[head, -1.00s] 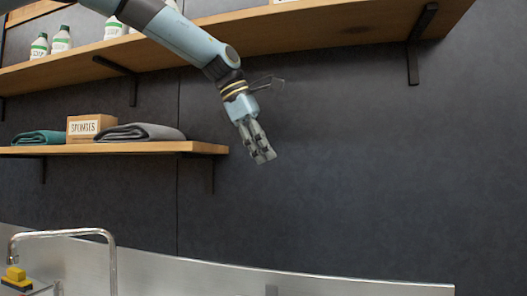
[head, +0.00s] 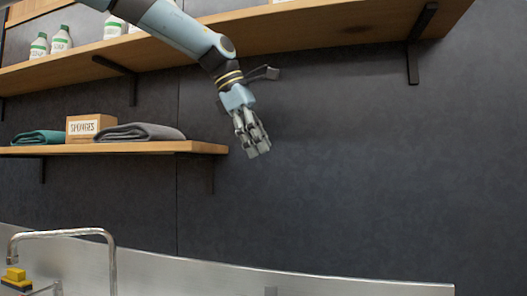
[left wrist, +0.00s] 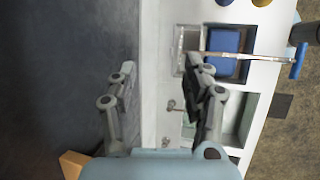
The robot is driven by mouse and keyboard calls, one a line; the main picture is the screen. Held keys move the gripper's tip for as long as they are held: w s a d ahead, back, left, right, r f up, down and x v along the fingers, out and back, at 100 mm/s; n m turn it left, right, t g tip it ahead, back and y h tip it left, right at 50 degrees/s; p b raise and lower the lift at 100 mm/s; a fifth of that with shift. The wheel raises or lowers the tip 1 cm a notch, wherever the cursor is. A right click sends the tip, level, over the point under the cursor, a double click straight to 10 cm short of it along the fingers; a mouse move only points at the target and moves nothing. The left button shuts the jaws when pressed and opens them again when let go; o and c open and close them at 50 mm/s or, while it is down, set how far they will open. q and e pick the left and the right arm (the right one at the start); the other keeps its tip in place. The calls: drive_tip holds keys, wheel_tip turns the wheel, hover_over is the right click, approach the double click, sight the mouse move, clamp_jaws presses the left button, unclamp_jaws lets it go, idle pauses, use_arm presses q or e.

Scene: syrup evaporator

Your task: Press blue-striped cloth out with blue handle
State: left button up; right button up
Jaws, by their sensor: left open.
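My left gripper (head: 258,150) hangs in the air before the dark wall, right of the lower shelf, fingers pointing down. In the left wrist view its two fingers (left wrist: 163,92) are apart with nothing between them. A blue handle (left wrist: 299,61) sits at the right end of a long pale bar, which reaches over a basin and a compartment with something blue (left wrist: 223,50) in it. The handle is well beyond the fingers. I cannot make out a blue-striped cloth in either view. My right gripper is not in view.
The lower wooden shelf (head: 205,147) holds a sponges box (head: 90,126) and folded teal and grey cloths. A metal faucet (head: 112,262) stands at lower left. The wall area to the right is clear.

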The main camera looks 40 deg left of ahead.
use_arm(q)
drive_tip(key=v, duration=0.9)
drive_tip(key=shift+s+r, duration=0.25)
drive_tip(key=shift+r, duration=0.05)
drive_tip(key=shift+c, duration=0.3)
